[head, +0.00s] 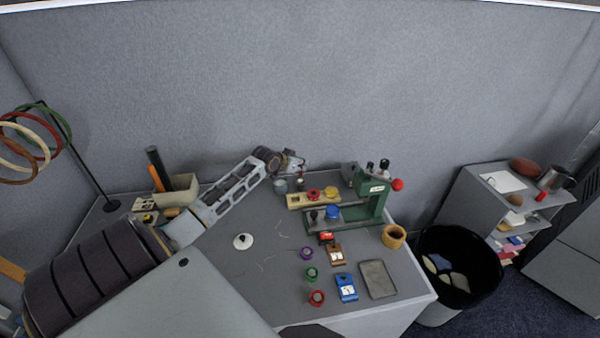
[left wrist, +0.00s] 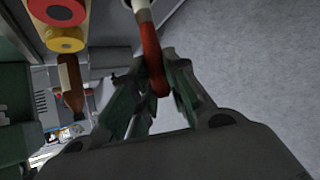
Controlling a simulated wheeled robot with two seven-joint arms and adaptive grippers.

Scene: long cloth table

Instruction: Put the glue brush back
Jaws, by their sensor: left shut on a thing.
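My left gripper (head: 292,163) is above the back of the table, near the rear wall. In the left wrist view its fingers (left wrist: 155,85) are shut on a red, rounded handle with a pale upper end (left wrist: 152,52), which appears to be the glue brush. The brush's tip is not clear in either view. A small grey-blue round jar (head: 280,186) stands below the gripper in the head view, with a small dark item (head: 300,184) beside it. I cannot tell which of these is the brush's place. My right gripper is not in view.
A wooden rack (head: 298,202) with red and yellow spools is just right of the gripper. A green press (head: 378,202) with a red knob stands further right. A black bin (head: 430,262) stands off the right edge.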

